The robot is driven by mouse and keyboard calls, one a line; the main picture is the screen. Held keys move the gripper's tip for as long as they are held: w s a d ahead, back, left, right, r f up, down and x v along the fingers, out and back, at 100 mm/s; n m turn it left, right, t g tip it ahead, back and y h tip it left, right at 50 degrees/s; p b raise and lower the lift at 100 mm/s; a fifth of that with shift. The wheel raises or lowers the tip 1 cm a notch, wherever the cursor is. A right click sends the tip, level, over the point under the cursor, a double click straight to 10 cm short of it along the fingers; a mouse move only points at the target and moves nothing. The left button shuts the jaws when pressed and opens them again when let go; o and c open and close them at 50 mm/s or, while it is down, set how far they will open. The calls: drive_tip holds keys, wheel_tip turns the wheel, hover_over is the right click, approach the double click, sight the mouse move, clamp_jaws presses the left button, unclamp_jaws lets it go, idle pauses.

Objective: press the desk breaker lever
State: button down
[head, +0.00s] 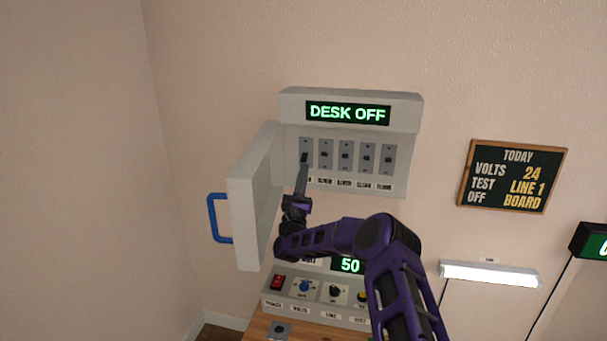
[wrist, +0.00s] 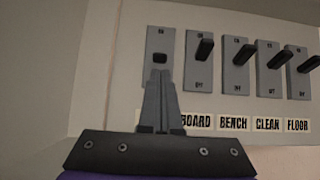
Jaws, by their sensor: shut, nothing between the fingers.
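The breaker box (head: 350,105) hangs on the wall with its door (head: 253,200) swung open to the left. Its display reads "DESK OFF". Several grey breakers stand in a row inside. The leftmost breaker lever (head: 304,157) also shows in the wrist view (wrist: 160,58), seen nearly end-on, just above my fingertips. Its label is hidden behind my gripper; the display names the desk. My gripper (head: 303,168) is shut and empty, with its fingertips (wrist: 159,73) at or just below that lever. I cannot tell whether they touch it.
The other breaker levers (wrist: 204,48) stand to the right, with labels BOARD, BENCH, CLEAN and FLOOR. The open door with its blue handle (head: 214,218) is close to the left of my arm. A control panel (head: 318,308) with knobs is below. A chalkboard (head: 512,177) hangs at right.

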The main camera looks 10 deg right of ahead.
sight(304, 161)
drive_tip(key=shift+s+r+g+p, duration=0.25)
drive_tip(key=shift+g+p, duration=0.1)
drive_tip(key=shift+g, duration=0.25)
idle(0.4)
drive_tip(key=shift+s+a+r+y, duration=0.15)
drive_tip(key=shift+y, duration=0.15)
drive_tip(key=shift+s+r+g+p, duration=0.15)
drive_tip(key=shift+r+g+p, duration=0.7)
drive_tip(key=shift+p, duration=0.2)
drive_tip(key=shift+s+a+r+g+y+p, duration=0.15)
drive_tip(key=shift+g+y+p, duration=0.25)
drive_tip(key=shift+g+p, duration=0.25)
drive_tip(key=shift+s+r+g+y+p, duration=0.1)
drive_tip(key=shift+s+g+y+p, duration=0.05)
drive_tip(key=shift+g+y+p, duration=0.35)
drive_tip(key=g+p, duration=0.1)
drive_tip(key=r+g+p, duration=0.1)
drive_tip(key=shift+s+r+g+y, duration=0.1)
drive_tip(key=shift+s+g+y, duration=0.05)
drive_tip(key=shift+g+y, duration=0.2)
drive_tip(key=shift+a+f, duration=0.1)
drive_tip(key=shift+f, duration=0.15)
drive_tip(key=v, duration=1.7)
drive_tip(key=shift+s, duration=0.25)
drive_tip(key=shift+r, duration=0.1)
